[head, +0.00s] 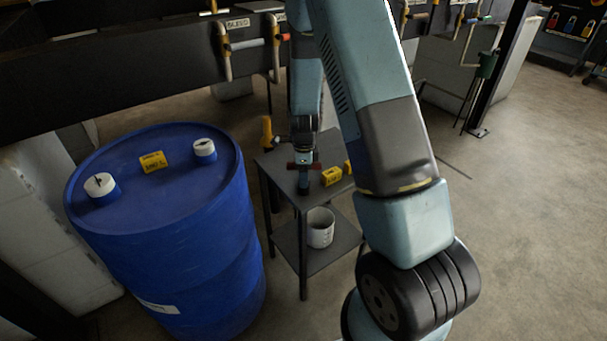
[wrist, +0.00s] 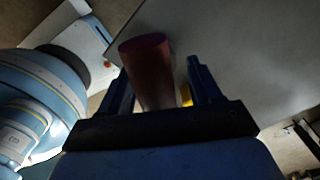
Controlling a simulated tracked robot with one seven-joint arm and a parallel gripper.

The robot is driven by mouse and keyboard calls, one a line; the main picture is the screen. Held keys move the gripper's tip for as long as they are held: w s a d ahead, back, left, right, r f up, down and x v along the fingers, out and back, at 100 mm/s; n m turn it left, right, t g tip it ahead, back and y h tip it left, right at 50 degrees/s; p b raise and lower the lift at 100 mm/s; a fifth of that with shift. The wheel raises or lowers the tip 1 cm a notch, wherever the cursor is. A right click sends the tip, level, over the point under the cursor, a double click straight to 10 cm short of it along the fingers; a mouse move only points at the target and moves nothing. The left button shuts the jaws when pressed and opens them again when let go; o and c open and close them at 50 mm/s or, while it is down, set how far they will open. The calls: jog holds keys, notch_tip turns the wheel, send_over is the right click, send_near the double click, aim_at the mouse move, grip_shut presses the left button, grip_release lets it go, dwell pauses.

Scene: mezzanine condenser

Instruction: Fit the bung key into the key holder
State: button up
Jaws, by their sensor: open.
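My gripper (head: 304,183) points down over a small dark side table in the head view. In the wrist view its two dark blue fingers (wrist: 160,85) stand apart. A dark red cylinder (wrist: 148,60), seemingly the handle of the bung key, lies between them and is not clamped. The left finger is close to it; a gap shows on the right. In the head view a dark red bar (head: 292,165) shows at the gripper. The rest of the key is hidden, and I cannot pick out the key holder with certainty.
The side table (head: 270,165) carries a yellow block (head: 331,176), with another partly behind my arm. An orange upright handle (head: 266,130) stands at its back left. A white bucket (head: 320,228) sits on the lower shelf. A blue drum (head: 185,240) stands close on the left.

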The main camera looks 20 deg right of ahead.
notch_tip(320, 180, up, 12)
jog(key=shift+r, duration=0.85)
jog(key=shift+r, duration=0.1)
jog(key=shift+s+r, duration=0.1)
jog(key=shift+r, duration=0.2)
jog(key=s+d+r+n+t, duration=0.1)
jog(key=s+r+n+t, duration=0.4)
jog(key=s+r+n, duration=1.6)
jog(key=s+r, duration=0.3)
jog(key=s, duration=0.4)
jog(key=shift+d+r+t, duration=0.3)
jog(key=shift+d+r, duration=0.05)
